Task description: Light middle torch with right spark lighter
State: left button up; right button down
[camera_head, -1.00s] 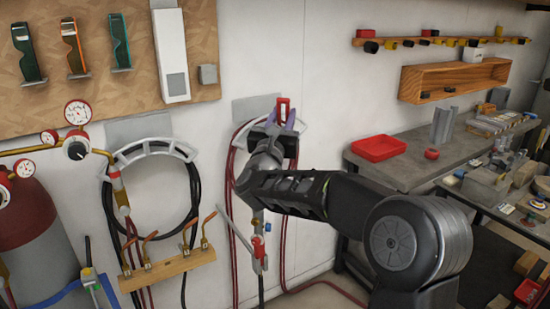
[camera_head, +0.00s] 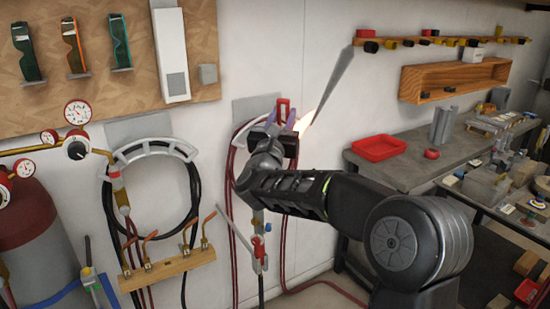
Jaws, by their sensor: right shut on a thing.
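My right gripper (camera_head: 275,130) is up at the wall beside a grey plate, its fingers partly hidden by its own wrist. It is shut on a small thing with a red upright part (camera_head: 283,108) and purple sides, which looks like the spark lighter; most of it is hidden. A bright orange-white glow (camera_head: 305,121) shows just right of the gripper, with a grey pointed streak (camera_head: 335,82) rising from it. I cannot tell which torch, if any, the glow comes from. A torch (camera_head: 258,250) with a red knob hangs below the wrist. My left gripper is not in view.
A hose hanger (camera_head: 155,148) with black hose and a wooden tip rack (camera_head: 168,268) are on the wall to the left. A red gas cylinder (camera_head: 28,235) with gauges stands at far left. A workbench with a red tray (camera_head: 379,147) is at right.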

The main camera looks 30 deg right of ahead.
jog(key=s+a+b, duration=0.2)
jog(key=s+b, duration=0.9)
jog(key=s, duration=0.2)
jog(key=shift+f+b, duration=0.3)
jog(key=shift+f, duration=0.15)
